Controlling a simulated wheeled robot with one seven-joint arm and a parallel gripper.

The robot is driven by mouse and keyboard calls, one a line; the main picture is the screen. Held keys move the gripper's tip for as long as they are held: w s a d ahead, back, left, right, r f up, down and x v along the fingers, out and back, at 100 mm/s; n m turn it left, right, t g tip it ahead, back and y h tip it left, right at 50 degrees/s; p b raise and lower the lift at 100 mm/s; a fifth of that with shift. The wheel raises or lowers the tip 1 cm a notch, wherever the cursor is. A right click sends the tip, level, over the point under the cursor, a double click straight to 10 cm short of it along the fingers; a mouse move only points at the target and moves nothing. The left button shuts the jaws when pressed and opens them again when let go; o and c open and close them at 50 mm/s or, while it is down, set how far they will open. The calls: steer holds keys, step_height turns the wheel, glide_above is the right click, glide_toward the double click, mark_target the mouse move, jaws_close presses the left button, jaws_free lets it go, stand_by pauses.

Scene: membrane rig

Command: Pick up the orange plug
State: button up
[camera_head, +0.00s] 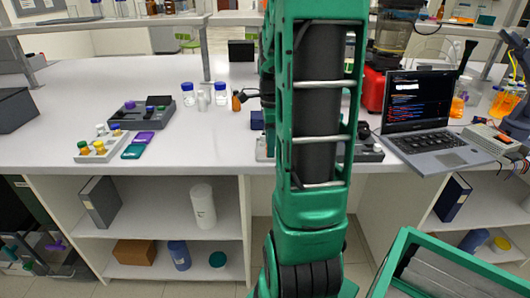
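Several small plugs with coloured tops stand in a light grey block (97,157) on the left front of the bench. One plug (99,147) in its front row looks yellow-orange; beside it stands a green and yellow one (84,148). White and blue tops show behind them. They are too small for me to tell for sure which is the orange plug. My green arm rises through the middle of the view, well to the right of the block. My gripper does not show; the arm hides part of the bench behind it.
A dark grey tray (128,118) and purple and green flat pieces (138,143) lie near the block. Small bottles (188,94) stand behind. A laptop (417,103) and glassware fill the right. Clear bench (45,140) lies left of the block.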

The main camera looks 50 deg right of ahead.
jaws_close()
steer(key=shift+r, duration=0.1)
steer(key=shift+r, duration=0.45)
steer(key=r, duration=0.3)
steer(key=shift+s+a+r, duration=0.2)
steer(key=shift+a+r, duration=0.15)
steer(key=s+a+r, duration=0.5)
steer(key=a+r, duration=0.1)
steer(key=a, duration=0.3)
steer(key=shift+s+r, duration=0.15)
steer(key=shift+s, duration=0.2)
steer(key=shift+a, duration=0.1)
